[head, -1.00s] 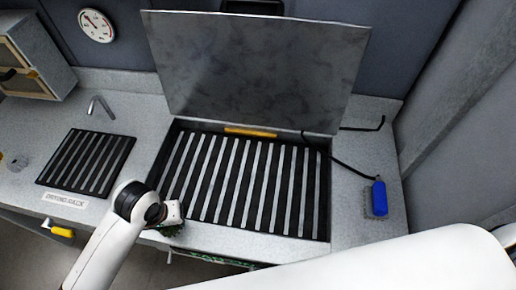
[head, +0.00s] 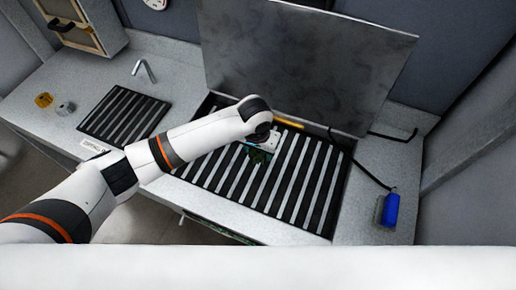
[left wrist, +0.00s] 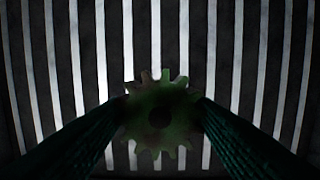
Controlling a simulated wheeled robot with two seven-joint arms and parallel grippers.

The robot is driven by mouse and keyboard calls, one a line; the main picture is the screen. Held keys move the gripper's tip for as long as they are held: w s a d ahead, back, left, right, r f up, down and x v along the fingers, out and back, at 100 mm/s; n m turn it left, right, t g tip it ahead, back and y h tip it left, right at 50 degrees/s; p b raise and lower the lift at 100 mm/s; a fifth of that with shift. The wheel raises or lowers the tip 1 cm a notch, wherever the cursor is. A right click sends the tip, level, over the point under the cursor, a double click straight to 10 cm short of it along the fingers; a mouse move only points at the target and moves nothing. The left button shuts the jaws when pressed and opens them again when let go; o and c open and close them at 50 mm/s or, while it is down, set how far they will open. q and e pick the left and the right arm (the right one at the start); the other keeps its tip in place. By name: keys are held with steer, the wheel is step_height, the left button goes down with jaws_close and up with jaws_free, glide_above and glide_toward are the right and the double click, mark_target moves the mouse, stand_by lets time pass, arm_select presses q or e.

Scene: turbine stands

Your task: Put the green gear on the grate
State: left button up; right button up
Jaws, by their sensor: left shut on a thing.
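The green gear (left wrist: 160,115) sits between the two fingers of my left gripper (left wrist: 160,112) in the left wrist view, with the grate's bars behind it. The gripper is shut on the gear. In the head view the gear (head: 259,157) is a small dark green shape below my left gripper (head: 262,150), over the left part of the large grate (head: 300,190). Whether the gear touches the bars I cannot tell. The grate is a dark frame with pale slats under a raised grey lid (head: 300,65). My right gripper is not in view.
A smaller slatted drying rack (head: 125,115) lies to the left by a tap (head: 144,70). A yellow-orange part (head: 43,100) and a grey part (head: 65,108) stand at the far left.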

arm_select(q)
steer(key=b, duration=0.5)
glide_above(259, 167)
step_height(259, 167, down, 5)
steer(key=shift+s+a+r, duration=0.1)
steer(key=shift+a, duration=0.05)
steer(key=shift+f, duration=1)
steer(key=shift+f, duration=0.3)
steer(key=o, duration=1.6)
steer(key=shift+o, duration=0.2)
steer(key=r+p, duration=0.2)
steer(key=p, duration=0.1)
steer(key=r+p, duration=0.2)
steer(key=p, duration=0.1)
steer(key=s+r+p, duration=0.1)
steer(key=r+p, duration=0.2)
steer(key=shift+a, duration=0.15)
